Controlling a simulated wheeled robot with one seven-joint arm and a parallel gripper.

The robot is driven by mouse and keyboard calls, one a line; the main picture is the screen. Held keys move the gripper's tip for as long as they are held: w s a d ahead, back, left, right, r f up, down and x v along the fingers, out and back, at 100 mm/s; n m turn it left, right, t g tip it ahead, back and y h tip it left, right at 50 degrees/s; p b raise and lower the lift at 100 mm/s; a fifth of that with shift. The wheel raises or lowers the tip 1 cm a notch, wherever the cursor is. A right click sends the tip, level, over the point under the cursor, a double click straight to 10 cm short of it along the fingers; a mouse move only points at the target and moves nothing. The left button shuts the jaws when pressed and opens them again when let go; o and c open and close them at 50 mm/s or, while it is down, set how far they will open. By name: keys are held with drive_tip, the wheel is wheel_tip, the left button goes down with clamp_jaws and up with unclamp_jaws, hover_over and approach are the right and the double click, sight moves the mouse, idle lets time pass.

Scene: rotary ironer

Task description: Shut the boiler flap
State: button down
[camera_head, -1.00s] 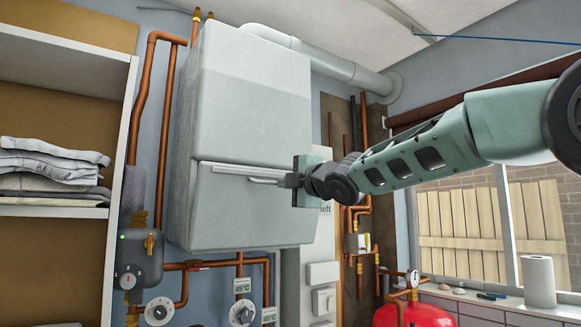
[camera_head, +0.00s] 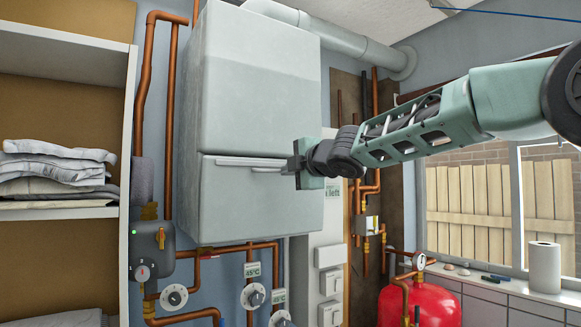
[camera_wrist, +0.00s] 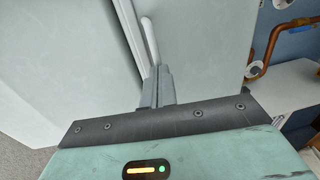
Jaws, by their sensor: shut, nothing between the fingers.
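The boiler is a tall pale grey cabinet (camera_head: 260,85) on the wall in the head view. Its flap (camera_head: 255,205) is the lower front panel, with a dark seam along its top edge. A pale bar handle (camera_head: 240,162) runs across the flap's top. My gripper (camera_head: 290,164) is at the right end of this handle, in front of the flap. In the wrist view the fingers (camera_wrist: 157,78) are shut and empty, close to the end of the handle (camera_wrist: 148,38). I cannot tell whether they touch. Only a narrow line shows between flap and cabinet.
Copper pipes (camera_head: 143,100) run left of the boiler, with dials (camera_head: 253,296) below it. A shelf with folded cloth (camera_head: 55,170) stands at left. A red tank (camera_head: 420,303) and a paper roll (camera_head: 544,267) are at lower right. A window is behind my arm.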

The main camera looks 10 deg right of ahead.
drive_tip(key=shift+w+a+r+p, duration=0.15)
drive_tip(key=shift+w+r+p, duration=0.1)
drive_tip(key=shift+p, duration=0.2)
drive_tip(key=shift+w+r+p, duration=0.1)
drive_tip(key=shift+p, duration=0.25)
drive_tip(key=shift+w+a+r+p, duration=0.25)
drive_tip(key=shift+w+p, duration=0.35)
drive_tip(key=shift+p, duration=0.5)
drive_tip(key=shift+r, duration=0.1)
